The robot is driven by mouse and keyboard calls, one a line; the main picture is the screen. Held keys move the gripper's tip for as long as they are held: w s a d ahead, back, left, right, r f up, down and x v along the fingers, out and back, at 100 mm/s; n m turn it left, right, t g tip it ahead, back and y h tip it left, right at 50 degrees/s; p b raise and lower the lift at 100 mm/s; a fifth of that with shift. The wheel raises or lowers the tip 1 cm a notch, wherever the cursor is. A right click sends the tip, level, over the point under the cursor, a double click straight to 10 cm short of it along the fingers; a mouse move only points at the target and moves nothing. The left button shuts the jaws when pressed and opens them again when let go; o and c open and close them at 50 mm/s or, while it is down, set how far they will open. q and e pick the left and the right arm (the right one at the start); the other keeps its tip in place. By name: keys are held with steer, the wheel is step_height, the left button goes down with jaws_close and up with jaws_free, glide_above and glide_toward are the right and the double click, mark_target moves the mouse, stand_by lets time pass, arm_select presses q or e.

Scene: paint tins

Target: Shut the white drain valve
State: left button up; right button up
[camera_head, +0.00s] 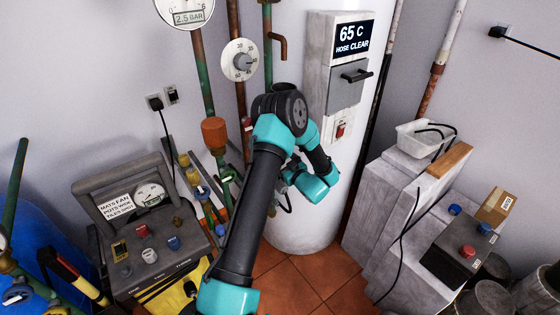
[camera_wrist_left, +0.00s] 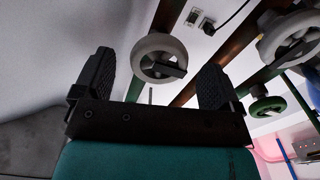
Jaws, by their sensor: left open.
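A pale, white-looking handwheel (camera_wrist_left: 160,58) shows in the left wrist view, ahead of and between the two black fingers of my left gripper (camera_wrist_left: 155,75). The gripper is open and empty, and I see no contact with the wheel. A second pale handwheel (camera_wrist_left: 288,38) is at the upper right, outside the right finger. I cannot tell from a label which one is the drain valve. In the head view my left arm crosses the middle and hides the pipes behind it; its gripper's fingers are not clear there. My right gripper is not in view.
A green handwheel (camera_wrist_left: 267,108) is at the right of the left wrist view. In the head view a white cylinder (camera_head: 300,235) stands behind my arm. Pipes with small valves (camera_head: 203,192) and a grey control box (camera_head: 150,235) are left; grey blocks (camera_head: 385,215) are right.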

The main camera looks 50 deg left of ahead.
arm_select(q)
steer(key=shift+w+a, duration=0.15)
steer(key=shift+a, duration=1.1)
steer(key=shift+c, duration=0.4)
steer(key=c, duration=0.8)
steer(key=shift+c, duration=0.2)
